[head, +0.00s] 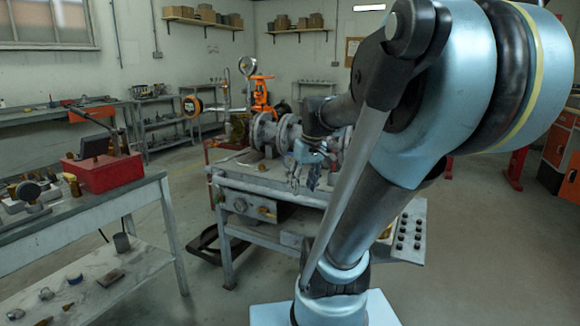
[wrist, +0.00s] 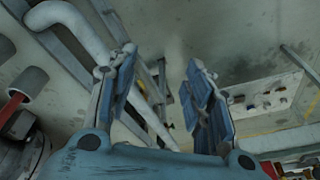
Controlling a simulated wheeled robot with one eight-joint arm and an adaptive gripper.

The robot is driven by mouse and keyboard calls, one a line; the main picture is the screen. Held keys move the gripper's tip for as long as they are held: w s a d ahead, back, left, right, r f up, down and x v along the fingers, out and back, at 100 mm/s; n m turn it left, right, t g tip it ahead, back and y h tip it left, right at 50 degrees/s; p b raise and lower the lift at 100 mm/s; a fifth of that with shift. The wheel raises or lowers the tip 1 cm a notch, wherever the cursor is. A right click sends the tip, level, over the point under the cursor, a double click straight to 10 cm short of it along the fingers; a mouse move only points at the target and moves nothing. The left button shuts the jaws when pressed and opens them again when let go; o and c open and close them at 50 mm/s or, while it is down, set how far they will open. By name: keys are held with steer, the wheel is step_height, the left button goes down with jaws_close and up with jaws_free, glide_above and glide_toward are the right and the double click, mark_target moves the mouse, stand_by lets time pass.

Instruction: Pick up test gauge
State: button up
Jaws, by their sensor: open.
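Several gauges show in the head view, and I cannot tell which one is the test gauge. A round orange-rimmed gauge (head: 192,106) sits at the left end of the pipework on the middle bench. A silver-rimmed gauge (head: 247,66) stands upright on a pipe beside the orange valve (head: 262,92). A dark gauge-like piece (head: 29,191) lies on the left bench. My gripper (head: 312,178) is in front of the flanged pipe (head: 268,133), small and partly hard to make out. In the wrist view my gripper (wrist: 161,66) is open, with nothing between its fingers.
The left bench (head: 75,222) holds a red box (head: 102,172) and small parts. The middle bench (head: 285,190) carries the pipework. My arm covers much of the right side. A grey pipe (wrist: 75,22) shows at the wrist view's upper left.

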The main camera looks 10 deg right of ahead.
steer(key=w+d+r+n+y, duration=0.1)
steer(key=w+r+n, duration=0.1)
steer(key=w+r, duration=0.35)
steer(key=w+r+n, duration=0.1)
steer(key=w+r, duration=0.2)
steer(key=w, duration=0.6)
steer(key=n+y, duration=0.1)
steer(key=n, duration=0.3)
glide_toward(287, 162)
steer(key=shift+t, duration=0.3)
steer(key=x, duration=0.5)
steer(key=shift+w+f, duration=0.1)
steer(key=shift+w, duration=0.3)
steer(key=shift+x, duration=2.6)
steer(key=shift+d, duration=0.15)
jaws_close()
